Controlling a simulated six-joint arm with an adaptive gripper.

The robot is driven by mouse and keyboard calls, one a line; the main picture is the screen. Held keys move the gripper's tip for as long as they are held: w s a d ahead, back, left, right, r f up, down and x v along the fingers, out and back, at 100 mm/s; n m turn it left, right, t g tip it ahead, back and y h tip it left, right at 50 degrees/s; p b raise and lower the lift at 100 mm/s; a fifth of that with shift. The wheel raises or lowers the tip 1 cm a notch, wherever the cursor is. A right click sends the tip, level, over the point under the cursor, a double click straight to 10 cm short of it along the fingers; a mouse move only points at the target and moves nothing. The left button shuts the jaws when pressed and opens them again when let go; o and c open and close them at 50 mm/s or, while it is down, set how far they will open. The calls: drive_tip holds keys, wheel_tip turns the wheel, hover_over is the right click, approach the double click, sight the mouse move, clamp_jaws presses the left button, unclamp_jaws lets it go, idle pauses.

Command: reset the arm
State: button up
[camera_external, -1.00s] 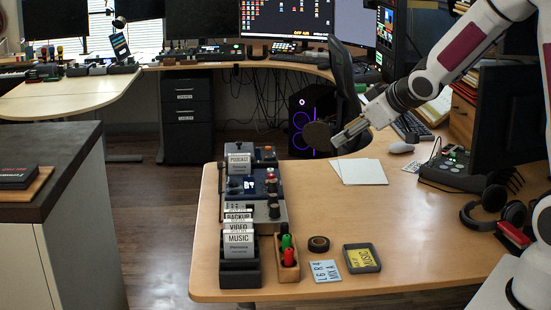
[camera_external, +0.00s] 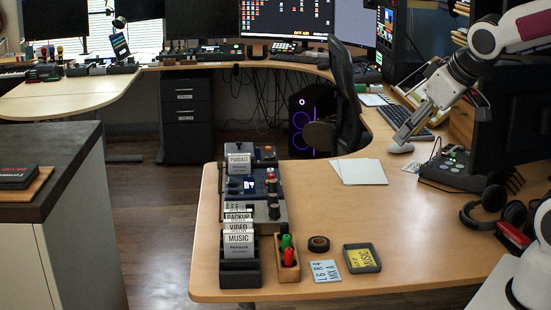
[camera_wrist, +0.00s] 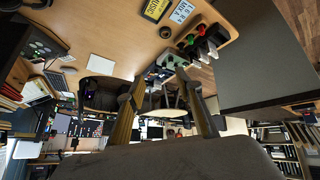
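My gripper (camera_external: 405,136) is at the right in the external view, above the back right part of the wooden desk (camera_external: 330,215), close to the white mouse (camera_external: 401,148). The mouse is partly behind its tip. In the wrist view my gripper (camera_wrist: 160,80) shows two fingers standing apart with nothing held between them. My arm reaches in from the right edge, bent, with the gripper pointing down and left.
White paper (camera_external: 358,171) lies left of the gripper. A button console (camera_external: 450,168) and headphones (camera_external: 490,208) stand below and right. A card rack (camera_external: 240,265), a marker holder (camera_external: 288,272), a tape roll (camera_external: 318,244) and a small tray (camera_external: 361,258) are nearer. The desk's middle is clear.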

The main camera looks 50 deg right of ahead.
drive_tip(key=s+a+g+y, duration=0.1)
drive_tip(key=s+a, duration=0.4)
drive_tip(key=s, duration=0.8)
drive_tip(key=shift+s+f+g+y, duration=0.2)
drive_tip(key=shift+g+y, duration=0.1)
idle(0.5)
